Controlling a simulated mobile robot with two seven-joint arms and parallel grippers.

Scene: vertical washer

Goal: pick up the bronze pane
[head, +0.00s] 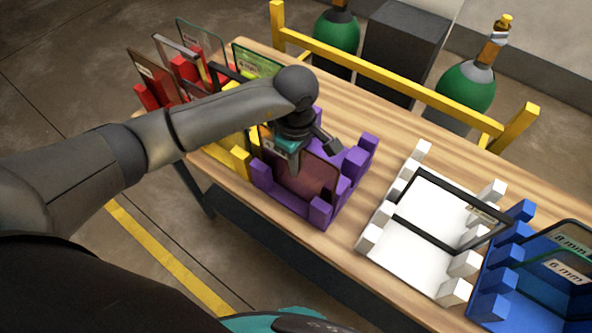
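A brownish, see-through pane (312,181) stands in the purple rack (322,212) on the wooden table. It looks bronze. My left gripper (291,160) points down at the upper left part of this pane, with its fingers at or just in front of the top edge. The arm and wrist hide part of the pane, and I cannot tell whether the fingers touch or close on it. Another brown-tinted pane (152,72) stands in the red rack (150,98) at the far left. My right gripper is not in view.
A yellow rack (240,162) is close on the left of the purple one, partly behind my arm. A white rack (408,262) and a blue rack (490,292) with panes stand to the right. A yellow rail (395,75) and green cylinders (466,86) are behind the table.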

